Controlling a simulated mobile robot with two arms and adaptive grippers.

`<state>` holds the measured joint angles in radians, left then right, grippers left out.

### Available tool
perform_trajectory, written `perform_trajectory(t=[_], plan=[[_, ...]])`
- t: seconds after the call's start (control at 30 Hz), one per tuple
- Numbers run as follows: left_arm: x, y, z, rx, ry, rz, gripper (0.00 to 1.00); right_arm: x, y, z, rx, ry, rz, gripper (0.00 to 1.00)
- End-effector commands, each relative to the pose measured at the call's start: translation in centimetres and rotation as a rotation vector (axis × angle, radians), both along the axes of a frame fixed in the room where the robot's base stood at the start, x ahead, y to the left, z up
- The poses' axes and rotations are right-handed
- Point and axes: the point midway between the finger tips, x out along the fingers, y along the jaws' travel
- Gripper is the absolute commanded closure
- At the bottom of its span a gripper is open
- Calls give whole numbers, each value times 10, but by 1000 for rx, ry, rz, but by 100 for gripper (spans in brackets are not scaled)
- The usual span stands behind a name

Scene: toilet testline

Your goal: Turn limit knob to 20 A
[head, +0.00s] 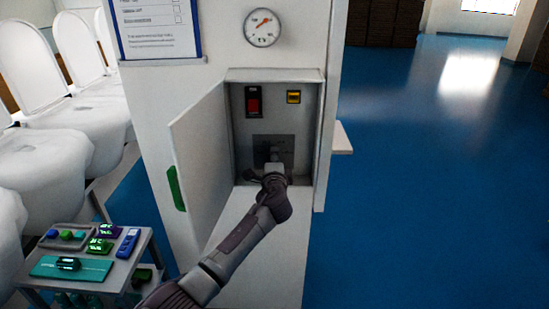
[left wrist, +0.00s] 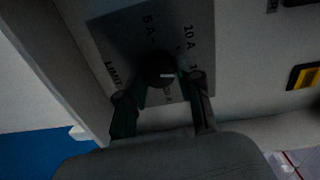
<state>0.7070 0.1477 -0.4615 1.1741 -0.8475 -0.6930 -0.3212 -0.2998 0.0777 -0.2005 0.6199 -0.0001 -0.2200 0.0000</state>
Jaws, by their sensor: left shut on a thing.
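The limit knob (left wrist: 160,69) is a round black knob with a small light mark, on a grey label plate (left wrist: 118,45) reading "LIMIT", "5 A" and "10 A". Other markings are partly hidden by the fingers, and I cannot tell which value the knob points to. My left gripper (left wrist: 161,84) is shut on the knob, with one finger on each side. In the head view, my left gripper (head: 269,172) reaches into the open cabinet at the dark plate (head: 286,143) and hides the knob. My right gripper is not in view.
The cabinet door (head: 203,155) stands open to the left. Inside are a red switch (head: 254,101) and a yellow-framed part (head: 293,97). A gauge (head: 262,27) is above. A cart (head: 85,262) with devices stands lower left, near white toilets (head: 75,120). Blue floor is free at right.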

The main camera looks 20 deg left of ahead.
Motion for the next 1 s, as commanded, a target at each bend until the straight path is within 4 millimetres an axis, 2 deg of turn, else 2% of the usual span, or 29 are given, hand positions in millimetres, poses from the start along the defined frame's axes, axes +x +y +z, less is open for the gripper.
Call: perform_trajectory(t=[1.0], plan=[[0, 1, -3, 928, 268, 0, 100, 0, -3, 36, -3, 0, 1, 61]])
